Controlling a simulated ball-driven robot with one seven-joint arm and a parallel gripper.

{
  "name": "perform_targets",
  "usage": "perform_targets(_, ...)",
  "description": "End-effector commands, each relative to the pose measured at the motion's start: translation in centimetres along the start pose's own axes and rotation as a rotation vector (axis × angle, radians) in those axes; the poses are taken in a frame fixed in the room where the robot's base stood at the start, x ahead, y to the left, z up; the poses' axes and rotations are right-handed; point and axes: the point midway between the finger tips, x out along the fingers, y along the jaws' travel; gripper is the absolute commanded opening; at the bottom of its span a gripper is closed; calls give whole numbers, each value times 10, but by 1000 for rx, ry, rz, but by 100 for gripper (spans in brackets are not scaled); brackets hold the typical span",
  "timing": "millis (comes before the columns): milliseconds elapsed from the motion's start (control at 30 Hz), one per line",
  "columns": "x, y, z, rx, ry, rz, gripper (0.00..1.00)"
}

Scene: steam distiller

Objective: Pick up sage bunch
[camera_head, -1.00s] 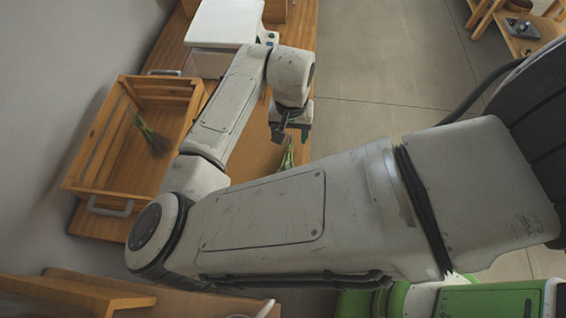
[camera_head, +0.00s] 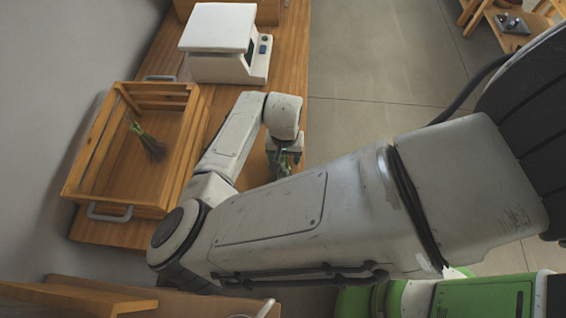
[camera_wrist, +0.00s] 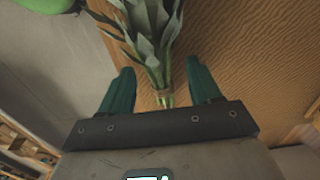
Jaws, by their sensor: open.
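A sage bunch (camera_wrist: 152,40) with grey-green leaves and tied stems lies on the wooden table in the wrist view. Its stem end lies between the two teal fingers of my gripper (camera_wrist: 160,88), which stand apart with room on both sides. In the head view, my gripper (camera_head: 285,155) is low over the table's right edge, and part of the sage bunch (camera_head: 284,168) shows at it. The rest of that bunch is hidden by my gripper and arm.
A wooden crate (camera_head: 92,150) with metal handles stands at the left, with another herb bunch (camera_head: 148,142) in it. A white scale-like device (camera_head: 220,42) stands at the back of the wooden table (camera_head: 290,70). Grey floor lies to the right.

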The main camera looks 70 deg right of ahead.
Motion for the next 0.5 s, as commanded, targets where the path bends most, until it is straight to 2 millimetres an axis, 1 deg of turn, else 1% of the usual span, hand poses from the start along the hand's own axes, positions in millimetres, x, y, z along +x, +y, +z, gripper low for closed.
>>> perform_targets(100,0,0,0,0,0,0,62)
perform_targets(500,0,0,0,0,0,1,24)
